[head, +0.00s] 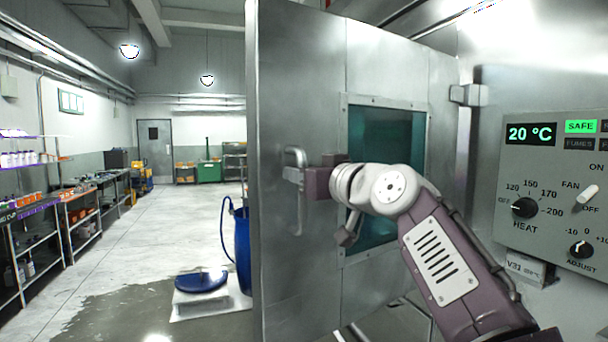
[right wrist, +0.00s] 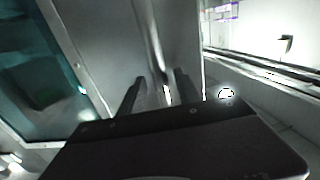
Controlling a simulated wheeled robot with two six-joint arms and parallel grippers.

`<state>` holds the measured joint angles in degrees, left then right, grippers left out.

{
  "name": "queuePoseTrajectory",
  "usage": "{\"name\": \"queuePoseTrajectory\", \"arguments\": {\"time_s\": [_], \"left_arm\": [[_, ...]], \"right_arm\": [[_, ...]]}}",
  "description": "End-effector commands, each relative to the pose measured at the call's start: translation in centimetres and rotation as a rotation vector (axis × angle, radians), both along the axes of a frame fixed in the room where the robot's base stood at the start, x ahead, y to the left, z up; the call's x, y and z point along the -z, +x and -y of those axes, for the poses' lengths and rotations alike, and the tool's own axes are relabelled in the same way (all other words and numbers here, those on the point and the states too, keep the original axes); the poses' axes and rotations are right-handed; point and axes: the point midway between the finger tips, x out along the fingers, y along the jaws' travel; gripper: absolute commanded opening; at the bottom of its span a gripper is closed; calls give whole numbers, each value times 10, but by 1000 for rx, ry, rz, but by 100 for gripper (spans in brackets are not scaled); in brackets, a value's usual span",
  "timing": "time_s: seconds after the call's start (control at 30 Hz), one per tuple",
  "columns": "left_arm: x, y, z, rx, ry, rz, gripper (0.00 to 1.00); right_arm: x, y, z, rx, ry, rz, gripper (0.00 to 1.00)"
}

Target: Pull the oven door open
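The oven door (head: 300,275) is a tall grey metal panel with a teal window (head: 378,135). It stands swung out, hinged at the right beside the control panel, its free edge at the left nearer to me. An upright bar handle (head: 296,157) is on its face near that edge. My right gripper (head: 305,181) is at this handle. In the right wrist view its two dark fingers (right wrist: 158,95) lie on either side of the handle bar (right wrist: 153,45) and appear closed on it. My left gripper is out of view.
The control panel (head: 555,190) at the right reads 20 °C with a green SAFE light.

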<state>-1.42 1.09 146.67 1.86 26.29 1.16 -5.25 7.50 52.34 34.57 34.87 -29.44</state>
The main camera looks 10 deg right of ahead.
Motion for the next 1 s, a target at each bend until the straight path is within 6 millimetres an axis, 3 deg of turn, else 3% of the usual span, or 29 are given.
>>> {"name": "queuePoseTrajectory", "arguments": {"time_s": [0.23, 0.5, 0.63, 1.0], "left_arm": [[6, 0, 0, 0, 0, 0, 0], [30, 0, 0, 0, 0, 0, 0], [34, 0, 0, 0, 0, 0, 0], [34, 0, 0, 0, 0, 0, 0]], "right_arm": [[3, -7, 3, 0, 1, -1, 40], [4, -60, 28, 3, 1, 2, 40], [3, -76, 36, 2, 1, 0, 40], [2, -82, 38, 0, 1, -4, 40]]}}
